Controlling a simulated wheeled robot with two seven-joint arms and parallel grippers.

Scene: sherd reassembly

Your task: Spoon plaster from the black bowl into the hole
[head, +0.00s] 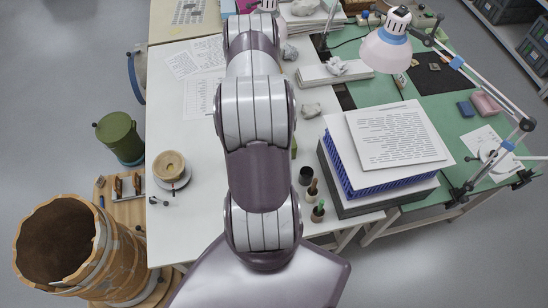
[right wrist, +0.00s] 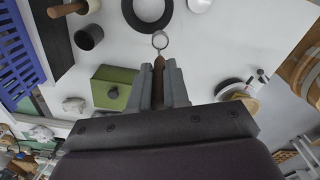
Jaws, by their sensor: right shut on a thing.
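My right gripper (right wrist: 160,88) is shut on the brown handle of a tool (right wrist: 158,64) with a small round, ring-like end. I cannot tell whether that end holds plaster. Past the tool's tip, a round black-rimmed thing (right wrist: 129,12), likely the black bowl, sits on the white table, cut by the top edge. I cannot make out the hole. My right arm hides the middle of the head view. My left gripper is not in view.
A green box (right wrist: 113,88) lies close beside the gripper, with a dark cup (right wrist: 89,37) beyond. Papers on a blue basket (head: 385,185) and a lamp (head: 386,50) stand at the right. A large barrel-like vessel (head: 105,255) is at the lower left.

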